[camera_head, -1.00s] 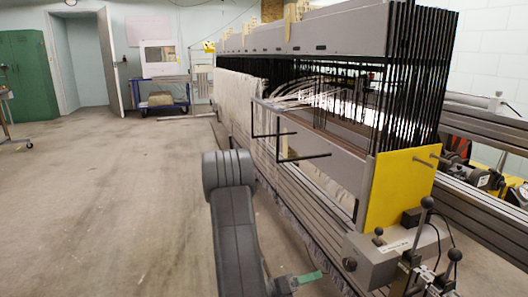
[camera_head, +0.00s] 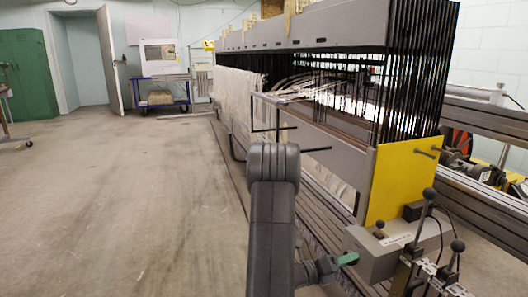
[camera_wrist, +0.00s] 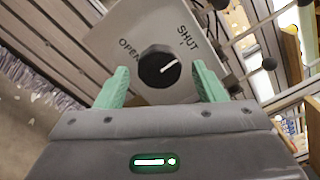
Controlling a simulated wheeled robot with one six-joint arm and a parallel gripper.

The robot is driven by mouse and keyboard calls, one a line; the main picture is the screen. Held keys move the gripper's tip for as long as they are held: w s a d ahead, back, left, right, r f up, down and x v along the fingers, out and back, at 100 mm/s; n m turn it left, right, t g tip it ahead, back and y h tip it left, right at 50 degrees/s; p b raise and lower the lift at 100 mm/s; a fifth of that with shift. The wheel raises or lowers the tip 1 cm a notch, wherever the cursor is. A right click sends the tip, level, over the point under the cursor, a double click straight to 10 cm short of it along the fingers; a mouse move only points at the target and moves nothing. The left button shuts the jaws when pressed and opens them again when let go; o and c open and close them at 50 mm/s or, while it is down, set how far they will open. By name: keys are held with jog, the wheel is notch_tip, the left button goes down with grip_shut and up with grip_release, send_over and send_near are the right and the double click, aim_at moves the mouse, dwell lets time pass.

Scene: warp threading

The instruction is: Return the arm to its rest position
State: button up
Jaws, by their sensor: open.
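My gripper (camera_wrist: 160,84) is open, with its two green fingers apart and nothing held between them. A black round knob (camera_wrist: 155,68) on a grey control box (camera_wrist: 110,35) shows beyond and between the fingertips in the wrist view. The box carries the words OPEN and SHUT, and the knob's white mark points up and right, on the SHUT side. I cannot tell whether the fingers touch the knob. In the head view my gripper (camera_head: 347,259) is at the left side of the grey box (camera_head: 380,262), and my arm reaches up from the bottom middle.
The long warp machine (camera_head: 330,30) with black upright bars and a yellow end panel (camera_head: 400,185) fills the right. A black bracket (camera_head: 290,128) sticks out behind my arm. Ball-topped levers (camera_head: 428,195) stand right of the box. The floor (camera_head: 110,200) at left is clear.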

jog(key=n+p, duration=0.4)
jog(key=n, duration=0.2)
jog(key=n+p, duration=0.5)
jog(key=n, duration=0.1)
jog(key=n+p, duration=0.4)
jog(key=n, duration=0.2)
jog(key=shift+a+r+n, duration=0.2)
jog(key=shift+r+n, duration=0.1)
jog(key=shift+r, duration=0.05)
dwell(0.5)
